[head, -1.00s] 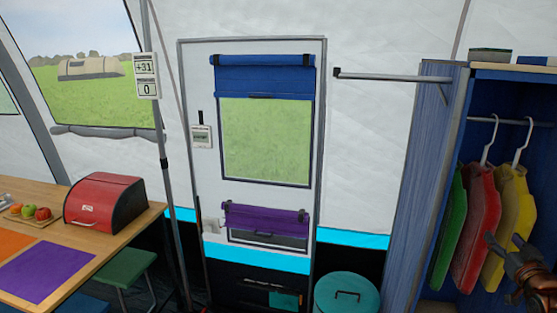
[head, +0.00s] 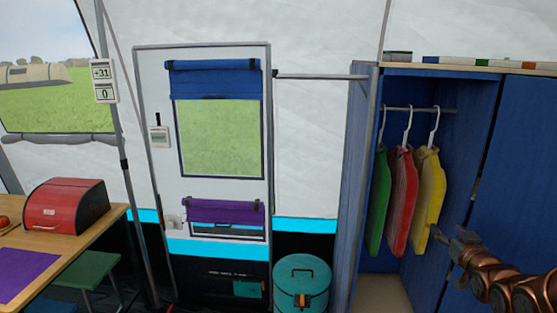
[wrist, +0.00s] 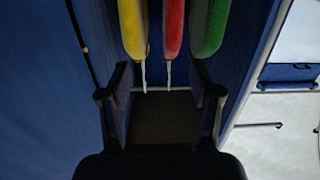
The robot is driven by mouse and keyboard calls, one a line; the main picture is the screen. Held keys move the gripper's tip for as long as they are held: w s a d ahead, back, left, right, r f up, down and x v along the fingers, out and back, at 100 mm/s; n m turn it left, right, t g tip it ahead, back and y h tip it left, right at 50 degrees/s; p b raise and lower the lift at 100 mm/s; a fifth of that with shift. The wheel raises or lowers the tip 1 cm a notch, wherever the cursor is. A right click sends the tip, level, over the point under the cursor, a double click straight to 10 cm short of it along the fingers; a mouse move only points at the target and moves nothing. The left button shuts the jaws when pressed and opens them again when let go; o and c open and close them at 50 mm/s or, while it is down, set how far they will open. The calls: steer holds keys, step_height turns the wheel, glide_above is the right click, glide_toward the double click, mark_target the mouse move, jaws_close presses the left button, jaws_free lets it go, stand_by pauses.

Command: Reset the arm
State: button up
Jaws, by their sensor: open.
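My gripper (head: 447,238) is at the right of the head view, in front of the open blue wardrobe. In the wrist view my gripper (wrist: 160,98) has its two fingers spread wide apart with nothing between them. Beyond the fingers hang a yellow garment (wrist: 133,28), a red garment (wrist: 173,28) and a green garment (wrist: 207,30). In the head view the green garment (head: 379,205), red garment (head: 400,200) and yellow garment (head: 429,200) hang on white hangers from the wardrobe rail (head: 440,110), left of my gripper and apart from it.
The blue wardrobe (head: 357,200) stands close around my gripper. A teal bin (head: 301,280) is on the floor to its left. A grey rail (head: 320,77) sticks out from the wardrobe. A table with a red bread box (head: 65,205) and a green stool (head: 90,270) are at left.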

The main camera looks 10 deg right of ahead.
steer(key=s+a+f+n+g+y+p, duration=0.15)
steer(key=a+g, duration=0.25)
steer(key=a, duration=0.6)
steer(key=s+a+f+g+y+p, duration=0.15)
steer(key=a+g, duration=0.25)
steer(key=a, duration=0.7)
steer(key=s+a+r+n+g+y+p, duration=0.1)
steer(key=s+a+g, duration=0.4)
steer(key=s+a, duration=0.6)
steer(key=s+a+r+n+g+y+p, duration=0.1)
steer(key=s+a+g, duration=0.3)
steer(key=s+a, duration=0.7)
steer(key=s+r+p, duration=0.1)
steer(key=s, duration=0.5)
steer(key=shift+s+a+g+y, duration=0.25)
steer(key=shift+a+g+y, duration=0.05)
steer(key=shift+a+g, duration=0.1)
